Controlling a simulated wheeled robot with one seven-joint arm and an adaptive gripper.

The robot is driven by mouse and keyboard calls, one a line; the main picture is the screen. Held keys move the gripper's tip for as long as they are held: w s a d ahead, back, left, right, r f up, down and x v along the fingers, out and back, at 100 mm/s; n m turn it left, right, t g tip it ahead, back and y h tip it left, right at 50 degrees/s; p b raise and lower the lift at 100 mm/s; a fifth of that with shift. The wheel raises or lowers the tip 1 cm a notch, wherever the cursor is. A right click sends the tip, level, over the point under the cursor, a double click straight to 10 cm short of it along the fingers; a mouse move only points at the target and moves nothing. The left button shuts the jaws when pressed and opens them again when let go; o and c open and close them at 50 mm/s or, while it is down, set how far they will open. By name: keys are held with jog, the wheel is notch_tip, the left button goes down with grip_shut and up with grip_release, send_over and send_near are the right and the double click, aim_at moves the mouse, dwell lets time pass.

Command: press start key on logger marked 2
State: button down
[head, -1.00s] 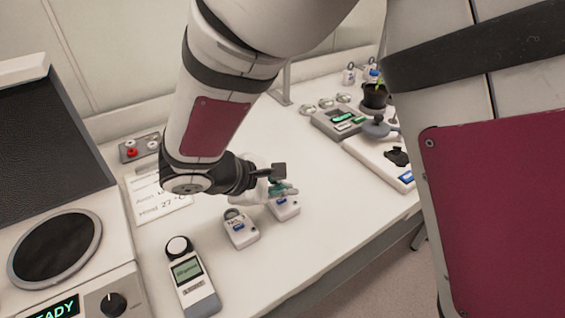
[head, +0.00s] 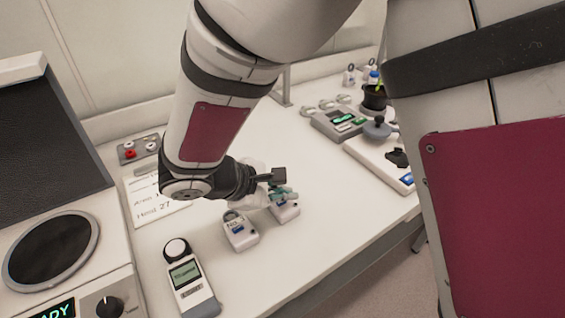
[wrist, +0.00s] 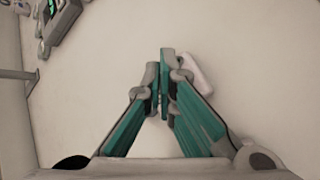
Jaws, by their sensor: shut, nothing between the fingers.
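Two small white loggers with blue keys stand on the white bench in the head view. The nearer logger (head: 240,232) is in clear view; its mark is too small to read surely. The farther logger (head: 287,211) is partly hidden behind my gripper (head: 279,191), so its mark cannot be read. My gripper is shut and empty, with its teal fingers over or just beside the farther logger. Whether it touches is unclear. In the wrist view the closed fingertips (wrist: 164,60) have a white casing (wrist: 197,72), probably this logger, just right of them and partly covered by a finger.
A handheld meter (head: 187,280) lies at the front. A device with a round dark plate (head: 50,250) stands at left. A written sheet (head: 155,200) lies behind my gripper. The bench between is clear.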

aim_at(283, 206)
jog(key=shift+f+b, duration=0.3)
dwell(0.5)
jog(key=shift+r, duration=0.1)
jog(key=shift+r+p, duration=0.5)
jog(key=shift+r, duration=0.15)
dwell(0.3)
notch_tip(283, 206, up, 5)
jog(key=p, duration=0.3)
dwell(0.8)
